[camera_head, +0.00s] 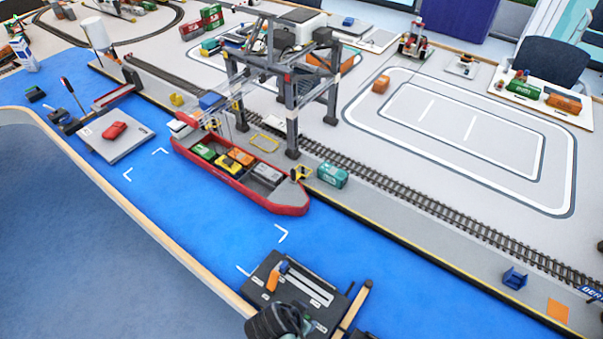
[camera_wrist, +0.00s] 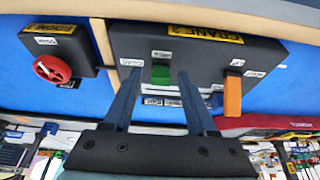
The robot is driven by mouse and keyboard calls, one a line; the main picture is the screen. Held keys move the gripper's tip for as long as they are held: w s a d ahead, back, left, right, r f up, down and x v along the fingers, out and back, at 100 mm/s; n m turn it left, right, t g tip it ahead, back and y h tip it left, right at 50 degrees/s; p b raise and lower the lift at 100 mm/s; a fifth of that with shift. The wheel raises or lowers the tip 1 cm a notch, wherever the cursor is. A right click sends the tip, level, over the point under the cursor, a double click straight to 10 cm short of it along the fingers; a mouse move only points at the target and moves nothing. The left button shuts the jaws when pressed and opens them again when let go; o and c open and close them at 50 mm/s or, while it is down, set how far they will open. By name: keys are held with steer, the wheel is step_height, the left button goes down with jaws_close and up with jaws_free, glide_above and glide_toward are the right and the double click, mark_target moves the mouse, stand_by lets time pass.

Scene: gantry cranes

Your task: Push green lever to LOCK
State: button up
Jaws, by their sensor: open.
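The green lever (camera_wrist: 161,74) shows in the wrist view, upright on a dark control box labelled CRANE (camera_wrist: 122,42). My gripper (camera_wrist: 158,78) is open, with one finger on each side of the green lever in the picture. I cannot tell whether either finger touches it. Small white labels sit around the lever, but their words are too blurred to read. In the head view the control box (camera_head: 318,283) stands at the bottom; the green lever cannot be made out there.
An orange lever (camera_wrist: 232,96) stands right of my gripper on the same box. A smaller dark box with a red wheel (camera_wrist: 52,68) is at the left. A red ship (camera_head: 262,196) lies on the blue water, with a gantry crane (camera_head: 291,95) behind it.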

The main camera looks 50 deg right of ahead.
jaws_close()
stand_by(0.3)
steer(key=shift+d, duration=0.1)
steer(key=shift+w+d+r+y+p, duration=0.15)
steer(key=shift+d+y+p, duration=0.1)
steer(key=shift+y+p, duration=0.3)
steer(key=shift+s+d+r+y+p, duration=0.1)
steer(key=shift+d+y+p, duration=0.15)
steer(key=shift+y+p, duration=0.3)
steer(key=y, duration=0.1)
steer(key=d+y, duration=0.1)
steer(key=y, duration=0.1)
steer(key=shift+w+f, duration=0.15)
steer(key=y+b, duration=0.1)
steer(key=b, duration=0.1)
steer(key=d+y+b, duration=0.1)
steer(key=y+b, duration=0.1)
steer(key=shift+d+f+g, duration=0.25)
steer(key=shift+f+g, duration=0.05)
steer(key=shift+f, duration=0.1)
steer(key=y+b, duration=0.1)
steer(key=b, duration=0.1)
steer(key=y+b, duration=0.1)
steer(key=b, duration=0.1)
steer(key=shift+d+y, duration=0.4)
